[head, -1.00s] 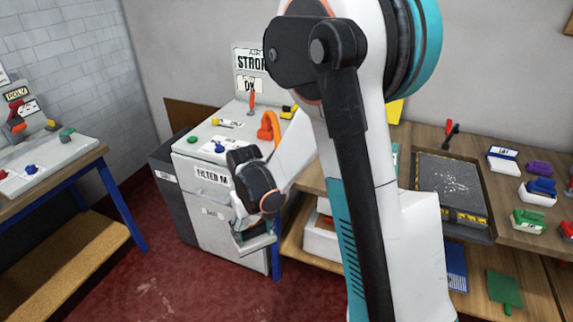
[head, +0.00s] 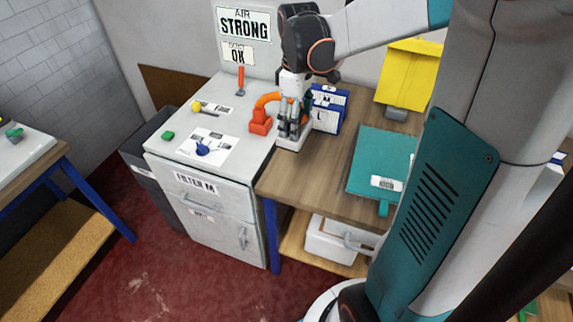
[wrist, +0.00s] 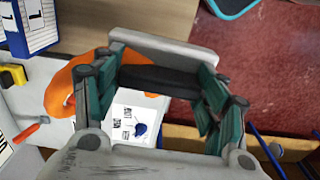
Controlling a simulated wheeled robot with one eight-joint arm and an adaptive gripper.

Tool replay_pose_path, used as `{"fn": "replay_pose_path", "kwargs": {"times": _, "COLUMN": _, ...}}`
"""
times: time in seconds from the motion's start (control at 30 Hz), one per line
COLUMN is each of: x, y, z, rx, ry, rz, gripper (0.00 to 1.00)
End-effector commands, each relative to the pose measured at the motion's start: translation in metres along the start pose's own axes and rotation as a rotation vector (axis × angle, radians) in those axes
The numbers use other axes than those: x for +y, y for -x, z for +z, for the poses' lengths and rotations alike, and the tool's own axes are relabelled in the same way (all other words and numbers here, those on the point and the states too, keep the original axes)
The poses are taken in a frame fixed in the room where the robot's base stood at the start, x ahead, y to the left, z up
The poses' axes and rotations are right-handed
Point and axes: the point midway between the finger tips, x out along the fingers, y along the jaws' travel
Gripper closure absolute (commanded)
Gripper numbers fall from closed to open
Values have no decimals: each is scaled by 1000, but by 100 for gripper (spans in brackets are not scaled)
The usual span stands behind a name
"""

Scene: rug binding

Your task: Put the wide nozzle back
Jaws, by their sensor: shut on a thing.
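My gripper (head: 291,128) is over the seam between the grey machine top and the wooden bench, just right of the orange hose (head: 261,122). It is shut on a wide pale grey piece with a dark strip, which appears to be the wide nozzle (wrist: 165,50). In the wrist view the piece spans both teal fingers (wrist: 160,85). In the head view the piece's pale lower edge (head: 291,144) shows under the fingers; I cannot tell whether it touches the surface. The orange hose curves beside my gripper in the wrist view (wrist: 70,88).
A white card (head: 222,143) with a blue knob (head: 203,149) lies on the machine top, near a green button (head: 168,135) and a red-handled lever (head: 240,80). Blue-and-white boxes (head: 329,108) stand close behind my gripper. A teal case (head: 378,160) and yellow folder (head: 410,70) are farther right.

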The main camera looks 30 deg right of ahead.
Motion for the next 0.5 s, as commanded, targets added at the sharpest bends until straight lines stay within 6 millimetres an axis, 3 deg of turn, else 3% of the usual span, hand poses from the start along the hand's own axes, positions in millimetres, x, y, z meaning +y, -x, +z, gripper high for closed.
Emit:
{"fn": "replay_pose_path", "kwargs": {"times": 0.07, "x": 2, "y": 4, "z": 6, "rx": 0, "ry": 22, "rz": 0, "gripper": 60}}
{"fn": "replay_pose_path", "kwargs": {"times": 0.17, "x": 2, "y": -8, "z": 7, "rx": 0, "ry": 34, "rz": 0, "gripper": 60}}
{"fn": "replay_pose_path", "kwargs": {"times": 0.5, "x": 3, "y": -92, "z": 6, "rx": 0, "ry": 34, "rz": 0, "gripper": 60}}
